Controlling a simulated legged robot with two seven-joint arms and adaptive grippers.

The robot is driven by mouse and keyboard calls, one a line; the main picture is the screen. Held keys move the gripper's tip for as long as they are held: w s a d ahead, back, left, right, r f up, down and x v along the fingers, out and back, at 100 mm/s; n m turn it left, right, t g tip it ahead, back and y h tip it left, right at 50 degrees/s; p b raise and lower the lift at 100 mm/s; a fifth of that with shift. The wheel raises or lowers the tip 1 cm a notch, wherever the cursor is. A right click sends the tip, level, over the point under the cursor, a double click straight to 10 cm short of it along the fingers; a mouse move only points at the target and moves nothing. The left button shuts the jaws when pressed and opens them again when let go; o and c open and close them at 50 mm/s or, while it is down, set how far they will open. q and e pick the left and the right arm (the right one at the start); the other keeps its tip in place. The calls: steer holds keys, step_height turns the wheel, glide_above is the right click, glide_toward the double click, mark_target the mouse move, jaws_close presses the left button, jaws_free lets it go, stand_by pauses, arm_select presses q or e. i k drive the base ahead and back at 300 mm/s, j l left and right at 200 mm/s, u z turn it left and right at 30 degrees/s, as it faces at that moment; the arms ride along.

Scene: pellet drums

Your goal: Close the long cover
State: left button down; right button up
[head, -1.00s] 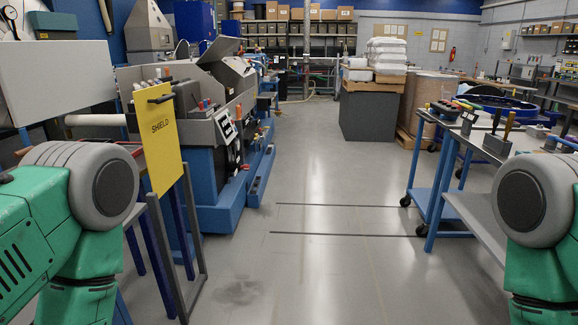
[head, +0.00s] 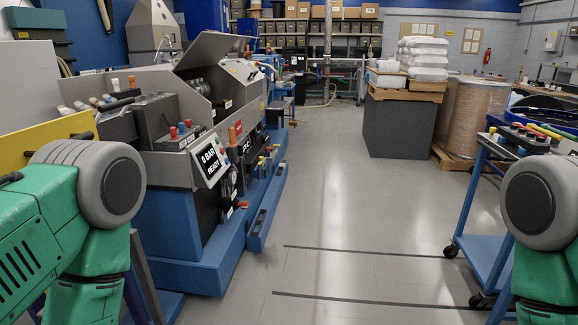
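A blue and grey machine (head: 205,240) stands at the left in the head view. On its top a long grey cover (head: 212,49) is tilted up, showing an opening with dark round parts under it. A second grey hood (head: 240,85) sits farther along the machine; I cannot tell whether it is shut. A screen (head: 208,160) on the machine's front reads "0 BAR READY". My green arms show at the lower left and lower right, with both grippers out of view.
A yellow panel (head: 40,142) stands close at the left, behind my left arm. A blue cart (head: 490,215) is at the right. A grey block (head: 398,122) and a wrapped drum (head: 472,115) stand farther back. The middle floor is clear.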

mark_target(210, 47)
steer(key=i+u, duration=0.2)
steer(key=i, duration=0.6)
steer(key=i+l+u, duration=0.25)
steer(key=i, duration=0.5)
